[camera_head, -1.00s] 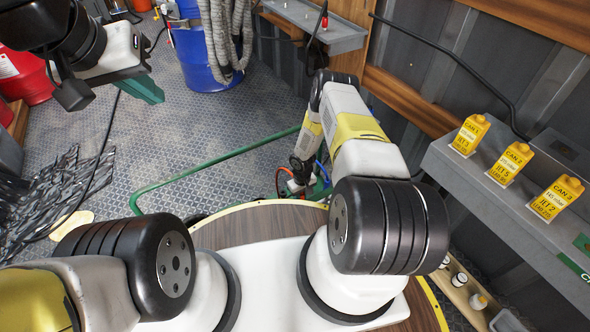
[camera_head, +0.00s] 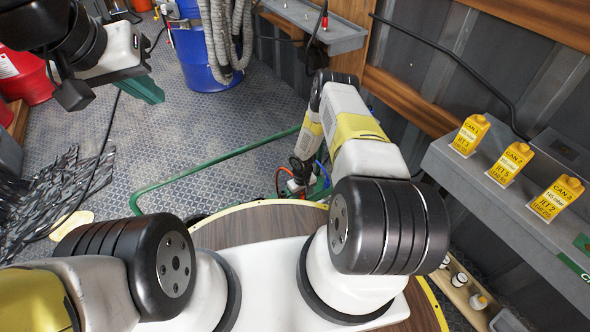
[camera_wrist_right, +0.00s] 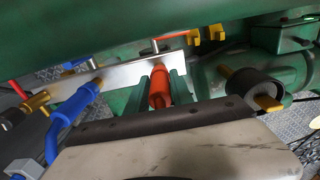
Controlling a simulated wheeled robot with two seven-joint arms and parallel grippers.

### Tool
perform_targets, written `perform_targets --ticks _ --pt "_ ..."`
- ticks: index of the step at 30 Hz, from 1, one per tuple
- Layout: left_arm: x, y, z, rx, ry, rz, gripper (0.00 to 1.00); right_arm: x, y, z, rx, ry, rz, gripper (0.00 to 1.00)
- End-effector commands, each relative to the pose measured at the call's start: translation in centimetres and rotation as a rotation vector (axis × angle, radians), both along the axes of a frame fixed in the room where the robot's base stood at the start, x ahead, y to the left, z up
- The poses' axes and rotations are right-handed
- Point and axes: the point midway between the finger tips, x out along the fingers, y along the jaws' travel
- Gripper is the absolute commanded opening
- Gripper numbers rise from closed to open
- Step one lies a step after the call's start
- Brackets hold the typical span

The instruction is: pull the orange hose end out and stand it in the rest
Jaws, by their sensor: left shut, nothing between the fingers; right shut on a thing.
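The orange hose end (camera_wrist_right: 159,94) shows in the right wrist view, in front of a silver plate (camera_wrist_right: 112,82). My right gripper (camera_wrist_right: 160,88) is shut on it, with one green finger on each side. A blue hose end (camera_wrist_right: 70,112) sits on the plate to the left. In the head view, my right arm reaches down past the round platform, and an orange-red hose (camera_head: 279,181) shows near its wrist; the grip itself is hard to make out there. My left gripper (camera_head: 146,90) is shut and empty above the floor at upper left. I cannot make out the rest.
A green frame tube (camera_head: 215,157) runs across the floor near my right wrist. A grey shelf (camera_head: 480,190) with yellow cans stands at right, by the wall. A blue drum (camera_head: 205,60) with grey hoses stands at the back. In the wrist view, a black-collared brass fitting (camera_wrist_right: 255,88) is right of the fingers.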

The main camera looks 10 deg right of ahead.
Motion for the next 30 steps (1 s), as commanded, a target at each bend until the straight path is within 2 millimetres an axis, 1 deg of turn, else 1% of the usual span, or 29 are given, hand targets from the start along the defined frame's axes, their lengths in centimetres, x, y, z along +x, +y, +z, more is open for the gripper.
perform_targets --ticks 8,30 --pt "0.0 0.0 0.0 0.0 0.0 0.0 0.0 0.0 0.0 0.2 0.0 0.0 0.0 0.0" --pt "0.0 0.0 0.0 0.0 0.0 0.0 0.0 0.0 0.0 3.1 -0.001 0.0 0.0 0.0"
